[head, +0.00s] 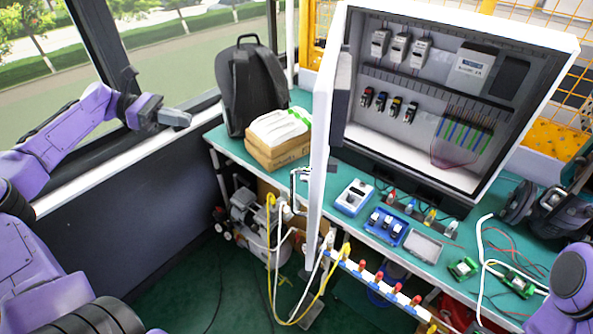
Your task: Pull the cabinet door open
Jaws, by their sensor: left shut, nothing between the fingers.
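The cabinet (500,27) is a white box at the upper right on the green table. Its door (322,140) stands open at the cabinet's left side, seen nearly edge-on and jutting toward me. Inside the cabinet, breakers, a meter and terminal blocks show. My left gripper (180,118) is shut and empty, in front of the window, well to the left of the door and apart from it. A purple link of my right arm shows at the lower right corner; its gripper is out of view.
A black backpack (252,85) and a cardboard box (275,152) stand on the table (334,167) left of the door. Small devices and cables lie before the cabinet. A hose-covered machine (243,212) sits below. Open floor lies at the lower left.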

